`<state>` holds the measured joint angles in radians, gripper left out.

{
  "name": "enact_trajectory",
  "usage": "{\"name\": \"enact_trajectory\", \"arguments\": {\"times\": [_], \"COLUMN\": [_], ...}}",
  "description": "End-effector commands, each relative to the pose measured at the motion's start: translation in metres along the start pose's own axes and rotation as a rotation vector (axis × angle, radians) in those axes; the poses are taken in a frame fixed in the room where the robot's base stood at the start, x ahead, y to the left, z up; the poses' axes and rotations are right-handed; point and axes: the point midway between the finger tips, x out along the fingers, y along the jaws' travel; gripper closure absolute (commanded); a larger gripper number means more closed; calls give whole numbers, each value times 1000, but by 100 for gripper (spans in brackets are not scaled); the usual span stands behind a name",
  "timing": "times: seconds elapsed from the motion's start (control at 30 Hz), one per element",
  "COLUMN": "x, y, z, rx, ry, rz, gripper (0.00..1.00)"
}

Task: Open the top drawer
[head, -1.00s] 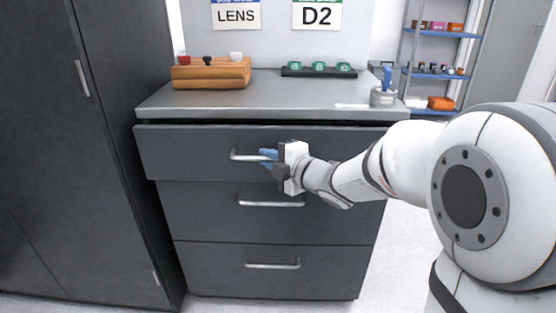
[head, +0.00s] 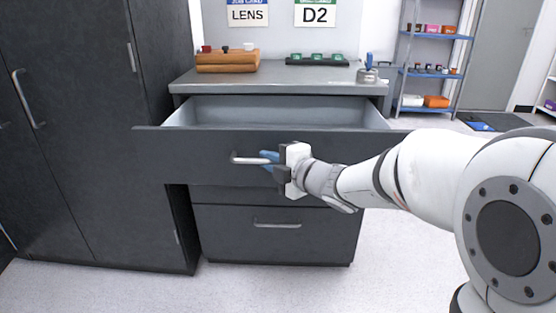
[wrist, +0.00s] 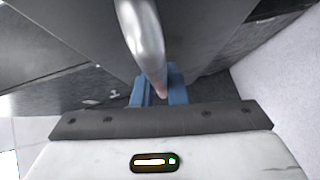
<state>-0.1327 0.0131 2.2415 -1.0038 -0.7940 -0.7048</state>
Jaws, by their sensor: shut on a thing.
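The top drawer (head: 200,153) of the dark grey cabinet is pulled well out, and its pale interior (head: 280,109) shows, with nothing visible inside. My gripper (head: 266,159) is shut on the right part of the drawer's silver bar handle (head: 243,158). In the wrist view, the handle (wrist: 143,38) runs down between the blue fingers (wrist: 160,91). The fingertips are partly hidden by the handle.
On the cabinet top (head: 275,77) are a wooden block (head: 227,62) with small knobs, a dark tray (head: 317,60) of green items and a metal device (head: 367,74). A lower drawer (head: 276,238) is shut. A tall dark cabinet (head: 80,120) stands at left, shelves (head: 432,70) at back right.

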Motion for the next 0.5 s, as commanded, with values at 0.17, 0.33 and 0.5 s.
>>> {"name": "enact_trajectory", "arguments": {"times": [0.17, 0.33, 0.5], "x": [0, -1, -3], "y": [1, 2, 2], "z": [-4, 0, 3], "rx": [-3, -2, -1], "ry": [11, 5, -2], "rz": [4, 5, 5], "gripper": [100, 100, 81]}}
